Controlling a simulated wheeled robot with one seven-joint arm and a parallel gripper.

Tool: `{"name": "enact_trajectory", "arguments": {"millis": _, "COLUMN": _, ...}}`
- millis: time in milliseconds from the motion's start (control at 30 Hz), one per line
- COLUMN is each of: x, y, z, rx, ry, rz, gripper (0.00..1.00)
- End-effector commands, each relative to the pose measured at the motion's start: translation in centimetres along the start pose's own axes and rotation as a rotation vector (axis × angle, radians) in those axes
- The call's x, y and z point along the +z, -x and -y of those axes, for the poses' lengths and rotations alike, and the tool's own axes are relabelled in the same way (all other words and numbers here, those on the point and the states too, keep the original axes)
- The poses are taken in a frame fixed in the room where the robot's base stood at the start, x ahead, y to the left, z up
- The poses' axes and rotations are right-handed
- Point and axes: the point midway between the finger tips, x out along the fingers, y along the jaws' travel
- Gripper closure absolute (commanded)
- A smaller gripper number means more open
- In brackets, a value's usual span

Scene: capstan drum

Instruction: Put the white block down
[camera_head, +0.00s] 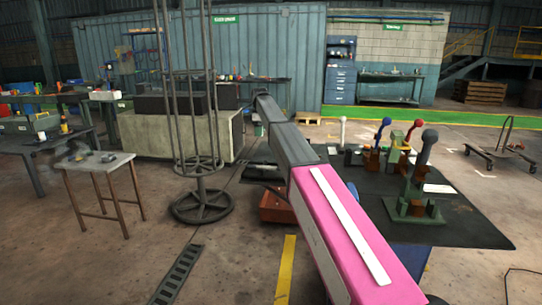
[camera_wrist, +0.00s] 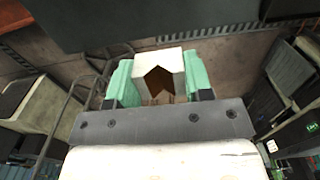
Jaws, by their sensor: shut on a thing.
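The white block (camera_wrist: 160,56) is between the green fingers of my gripper (camera_wrist: 159,76) in the wrist view. Its near face has a dark, pointed notch. The fingers are shut on its left and right sides. The floor behind the block looks some way off, and I see no surface touching the block; its underside is hidden. In the head view my arm reaches away toward the middle of the hall. The gripper and block are too small there to make out clearly.
A dark table (camera_head: 455,222) with several coloured levers stands right of my arm. A barred stand (camera_head: 202,205) and a small grey table (camera_head: 92,163) are to the left. A pale concrete block (camera_head: 190,140) lies behind the stand. A red box (camera_head: 274,208) is on the floor.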

Motion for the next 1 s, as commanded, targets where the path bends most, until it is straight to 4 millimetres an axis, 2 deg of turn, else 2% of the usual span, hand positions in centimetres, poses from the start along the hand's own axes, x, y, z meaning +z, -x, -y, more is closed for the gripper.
{"name": "enact_trajectory", "arguments": {"millis": 33, "x": 0.8, "y": -0.7, "z": 1.4, "rx": -0.001, "ry": 0.0, "rz": 0.0, "gripper": 0.91}}
{"name": "enact_trajectory", "arguments": {"millis": 100, "x": 1.6, "y": -1.6, "z": 2.6, "rx": -0.001, "ry": -0.001, "rz": 0.0, "gripper": 0.91}}
{"name": "enact_trajectory", "arguments": {"millis": 400, "x": 4.4, "y": -4.8, "z": 7.0, "rx": 0.0, "ry": -0.001, "rz": 0.0, "gripper": 0.91}}
{"name": "enact_trajectory", "arguments": {"millis": 633, "x": 4.7, "y": -6.2, "z": 7.3, "rx": -0.001, "ry": 0.0, "rz": 0.001, "gripper": 0.91}}
{"name": "enact_trajectory", "arguments": {"millis": 833, "x": 4.7, "y": -8.8, "z": 7.3, "rx": -0.001, "ry": 0.0, "rz": 0.001, "gripper": 0.91}}
{"name": "enact_trajectory", "arguments": {"millis": 1000, "x": 4.6, "y": -9.1, "z": 7.2, "rx": 0.0, "ry": 0.0, "rz": 0.0, "gripper": 0.91}}
